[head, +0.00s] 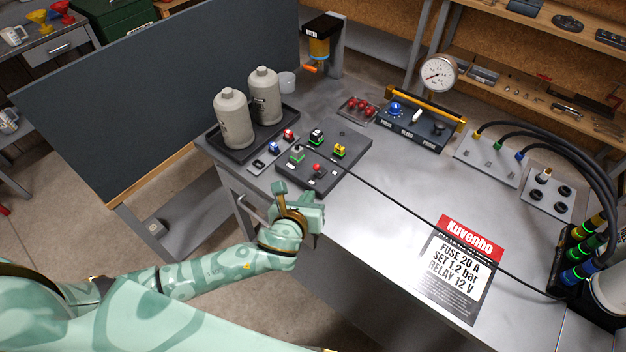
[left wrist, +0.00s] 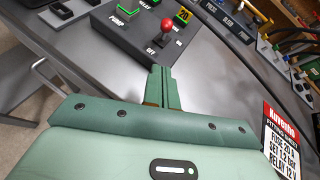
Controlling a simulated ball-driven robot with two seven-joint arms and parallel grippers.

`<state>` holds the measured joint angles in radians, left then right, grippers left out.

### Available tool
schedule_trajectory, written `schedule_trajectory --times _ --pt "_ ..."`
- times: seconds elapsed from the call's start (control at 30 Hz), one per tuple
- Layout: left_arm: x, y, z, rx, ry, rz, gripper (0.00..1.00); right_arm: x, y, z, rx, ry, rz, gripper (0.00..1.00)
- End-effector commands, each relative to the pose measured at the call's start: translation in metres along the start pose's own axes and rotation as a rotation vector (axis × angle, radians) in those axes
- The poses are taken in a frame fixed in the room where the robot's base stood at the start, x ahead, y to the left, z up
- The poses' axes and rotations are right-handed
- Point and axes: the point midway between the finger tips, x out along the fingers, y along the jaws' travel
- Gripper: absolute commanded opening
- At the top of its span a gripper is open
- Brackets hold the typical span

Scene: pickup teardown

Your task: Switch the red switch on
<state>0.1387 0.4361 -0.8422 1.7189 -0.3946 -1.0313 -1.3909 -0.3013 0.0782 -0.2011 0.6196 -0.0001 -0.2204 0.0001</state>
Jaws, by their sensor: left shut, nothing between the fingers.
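The red switch is a small lever with a red ball knob (head: 317,167) near the front edge of a dark switch panel (head: 335,177). My left gripper (head: 279,187) is at the table's front edge, just short of the panel. In the left wrist view its fingers (left wrist: 158,80) are shut and empty, pointing toward the switch, apart from it. My right gripper is not in view.
A black cable (head: 400,208) runs right from the panel. Bare table and a fuse sign (head: 460,265) lie right.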

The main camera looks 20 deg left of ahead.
Motion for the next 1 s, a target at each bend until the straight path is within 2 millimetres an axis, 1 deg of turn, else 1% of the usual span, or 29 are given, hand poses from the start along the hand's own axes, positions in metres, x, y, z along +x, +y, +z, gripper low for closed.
schedule_trajectory --times 0.03,0.1,0.2,0.33,0.5,0.83,0.93,1.0 --pt "0.012 0.000 -0.002 -0.001 -0.001 0.000 0.00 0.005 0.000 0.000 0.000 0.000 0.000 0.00" --pt "0.026 0.000 -0.001 -0.001 -0.001 0.000 0.00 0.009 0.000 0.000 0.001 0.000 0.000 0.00" --pt "0.036 0.000 0.013 -0.001 -0.002 0.000 0.00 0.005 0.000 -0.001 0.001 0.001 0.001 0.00" --pt "0.046 0.000 0.023 -0.001 0.000 -0.001 0.00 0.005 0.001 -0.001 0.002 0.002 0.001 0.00" --pt "0.051 -0.001 0.028 -0.001 0.001 -0.001 0.00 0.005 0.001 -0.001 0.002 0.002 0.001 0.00" --pt "0.051 -0.001 0.028 0.000 0.002 -0.001 0.00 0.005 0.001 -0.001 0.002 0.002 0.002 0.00" --pt "0.050 -0.001 0.030 0.002 0.009 0.002 0.00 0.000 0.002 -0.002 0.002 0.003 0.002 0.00" --pt "0.050 -0.002 0.033 0.007 0.020 0.006 0.00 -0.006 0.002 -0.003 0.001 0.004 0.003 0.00"
